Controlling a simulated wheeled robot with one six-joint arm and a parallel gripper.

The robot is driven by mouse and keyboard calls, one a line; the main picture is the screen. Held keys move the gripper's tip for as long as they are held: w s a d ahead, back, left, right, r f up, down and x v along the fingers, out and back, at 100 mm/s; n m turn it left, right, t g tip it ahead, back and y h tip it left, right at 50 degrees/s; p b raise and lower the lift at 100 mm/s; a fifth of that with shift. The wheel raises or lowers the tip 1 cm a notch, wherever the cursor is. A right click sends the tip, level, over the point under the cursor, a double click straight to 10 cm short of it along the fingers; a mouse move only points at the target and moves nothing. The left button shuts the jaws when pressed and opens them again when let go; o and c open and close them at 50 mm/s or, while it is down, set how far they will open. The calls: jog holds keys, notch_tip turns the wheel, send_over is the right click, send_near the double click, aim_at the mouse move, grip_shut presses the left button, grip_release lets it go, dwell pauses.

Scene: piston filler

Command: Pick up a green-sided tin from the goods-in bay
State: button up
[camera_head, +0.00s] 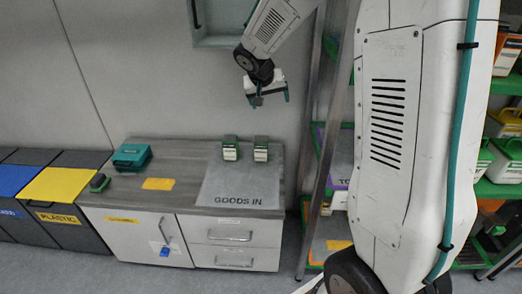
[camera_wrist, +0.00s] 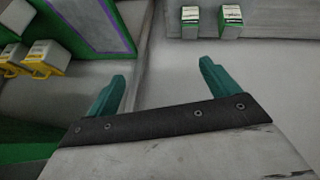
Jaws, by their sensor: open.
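Two small green-and-white tins stand side by side on the grey goods-in mat (camera_head: 240,192), near its back edge. They are the left tin (camera_head: 230,149) and the right tin (camera_head: 261,149) in the head view. In the wrist view both show at the top, one tin (camera_wrist: 190,22) left of the other (camera_wrist: 230,21). My gripper (camera_head: 269,97) is in the air above the counter, higher than the tins and apart from them. In the wrist view its two teal fingers (camera_wrist: 162,88) are spread wide with nothing between them.
Bins (camera_head: 62,186) stand left. A metal-framed shelf (camera_head: 311,150) with containers stands close on the right. A wall cabinet (camera_head: 222,42) hangs above.

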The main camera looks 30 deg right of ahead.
jog(key=w+d+f+t, duration=0.1)
jog(key=w+d+f, duration=0.3)
jog(key=w+f, duration=0.8)
jog(key=m+y, duration=0.1)
jog(key=y, duration=0.1)
send_near(261, 142)
jog(key=shift+t, duration=0.3)
jog(key=f, duration=0.1)
jog(key=w+f, duration=0.1)
jog(key=f, duration=0.3)
jog(key=shift+w+d+f, duration=0.15)
jog(key=shift+d+f, duration=0.1)
jog(key=shift+d, duration=0.05)
jog(key=x, duration=0.7)
jog(key=shift+w+d, duration=0.3)
jog(key=shift+d, duration=0.1)
jog(key=c, duration=1.3)
jog(key=shift+r, duration=0.1)
jog(key=shift+c, duration=0.8)
jog(key=shift+r, duration=0.1)
